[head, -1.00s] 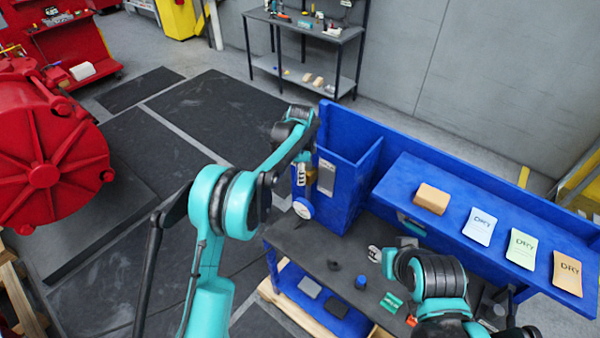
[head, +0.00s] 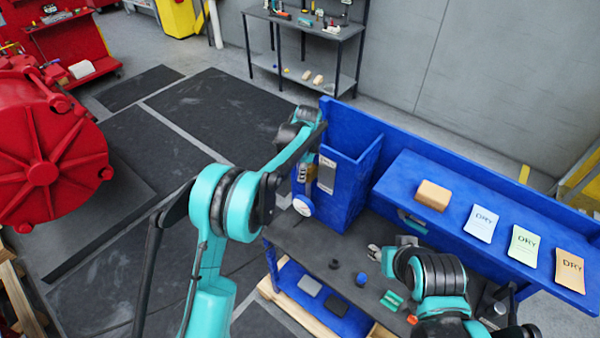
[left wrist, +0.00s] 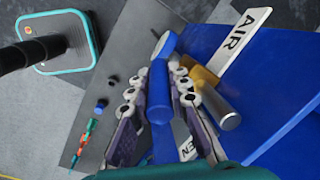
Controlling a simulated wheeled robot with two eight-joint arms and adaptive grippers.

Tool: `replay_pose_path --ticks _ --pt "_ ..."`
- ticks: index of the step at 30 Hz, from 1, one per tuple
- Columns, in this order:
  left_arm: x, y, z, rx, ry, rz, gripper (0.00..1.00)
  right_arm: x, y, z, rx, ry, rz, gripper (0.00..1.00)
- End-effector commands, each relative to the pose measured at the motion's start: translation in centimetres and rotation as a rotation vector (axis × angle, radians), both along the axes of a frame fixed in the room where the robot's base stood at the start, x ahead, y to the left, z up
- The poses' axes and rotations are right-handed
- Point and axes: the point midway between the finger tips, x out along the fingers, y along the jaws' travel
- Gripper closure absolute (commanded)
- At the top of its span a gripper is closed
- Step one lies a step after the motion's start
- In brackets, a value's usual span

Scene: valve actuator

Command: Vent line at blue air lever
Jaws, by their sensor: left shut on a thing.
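The blue air lever (left wrist: 159,92) runs between the fingers of my left gripper (left wrist: 157,88) in the left wrist view. The gripper is shut on it. A white AIR label (left wrist: 240,40) is beside it on the blue panel, with a brass valve body (left wrist: 205,78) and a silver cylinder (left wrist: 217,108) to the right of the fingers. In the head view my left gripper (head: 303,176) is at the left face of the blue box (head: 345,190), above a round white-faced part (head: 303,205).
The dark bench top (head: 320,247) holds several small parts, including a blue one (head: 361,279) and green ones (head: 392,299). A blue shelf (head: 450,205) carries a tan block (head: 433,195) and several DRY cards. A large red housing (head: 50,150) stands at left. Floor between is clear.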

Motion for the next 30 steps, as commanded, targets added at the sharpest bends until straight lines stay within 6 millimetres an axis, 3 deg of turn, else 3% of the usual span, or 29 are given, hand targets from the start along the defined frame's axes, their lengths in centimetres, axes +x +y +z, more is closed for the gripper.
replay_pose_path --ticks 17,30 --pt "-1.8 -2.7 -2.3 0.402 -0.294 -0.006 1.00 0.0 0.0 -8.3 0.000 0.000 0.000 0.60" --pt "-2.8 -4.0 -4.7 0.739 -0.540 -0.003 1.00 0.0 0.0 -15.9 0.000 0.000 0.000 0.60"
